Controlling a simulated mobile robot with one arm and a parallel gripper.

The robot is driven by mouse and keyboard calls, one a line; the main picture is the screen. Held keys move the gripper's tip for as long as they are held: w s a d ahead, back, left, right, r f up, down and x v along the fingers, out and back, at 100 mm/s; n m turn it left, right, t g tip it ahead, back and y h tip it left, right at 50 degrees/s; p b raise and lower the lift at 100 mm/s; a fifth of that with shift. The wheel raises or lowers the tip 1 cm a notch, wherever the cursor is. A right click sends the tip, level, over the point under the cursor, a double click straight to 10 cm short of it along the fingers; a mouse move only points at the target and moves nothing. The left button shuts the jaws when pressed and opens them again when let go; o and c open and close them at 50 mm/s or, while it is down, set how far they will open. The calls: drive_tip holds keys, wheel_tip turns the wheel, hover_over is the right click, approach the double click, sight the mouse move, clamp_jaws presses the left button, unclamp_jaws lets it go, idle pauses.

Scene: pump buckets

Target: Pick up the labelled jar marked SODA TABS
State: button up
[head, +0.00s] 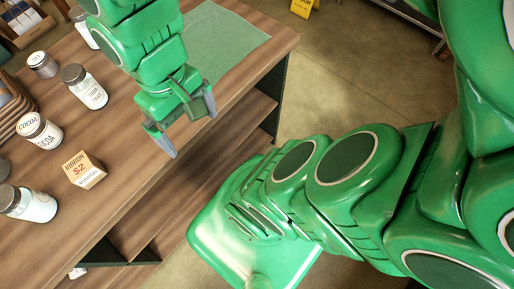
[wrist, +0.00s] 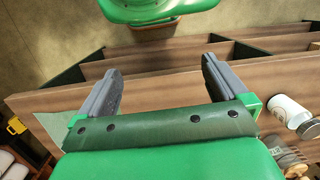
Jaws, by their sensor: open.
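The SODA TABS jar (head: 90,93) stands on the wooden table in the head view. It is a white-labelled jar with a dark grey lid, and its label text is small. My gripper (head: 187,123) is to its right, near the table's front edge, with its jaws apart and empty. A clear gap lies between the gripper and the jar. In the wrist view my gripper (wrist: 160,66) is open over the table edge, with nothing between its fingers. A white jar (wrist: 287,112) shows at the right there; I cannot tell which jar it is.
A COCOA jar (head: 40,131), a RIBBON $2 block (head: 85,170) and another white jar (head: 32,206) stand nearby on the table (head: 135,200). A smaller jar (head: 42,65) is behind the SODA TABS jar. A green mat (head: 232,40) lies beyond my gripper.

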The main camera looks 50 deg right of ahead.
wheel_tip(320, 180, up, 5)
drive_tip(key=d, duration=0.2)
drive_tip(key=w+a+f+m+t+y, duration=0.1)
drive_tip(key=w+a+m+y, duration=0.4)
drive_tip(key=w+a+m, duration=0.35)
drive_tip(key=m+t+y, duration=0.5)
drive_tip(key=m+t, duration=0.4)
drive_tip(key=m, duration=0.8)
hover_over(83, 85)
drive_tip(key=s+d, duration=0.1)
drive_tip(key=d, duration=0.5)
drive_tip(key=shift+m, duration=0.25)
wheel_tip(83, 85, down, 12)
drive_tip(key=shift+w, duration=0.15)
drive_tip(key=shift+f, duration=0.35)
drive_tip(key=shift+s+x, duration=0.25)
drive_tip(key=shift+x, duration=3.6)
drive_tip(key=shift+a+f, duration=0.1)
drive_tip(key=shift+a, duration=0.05)
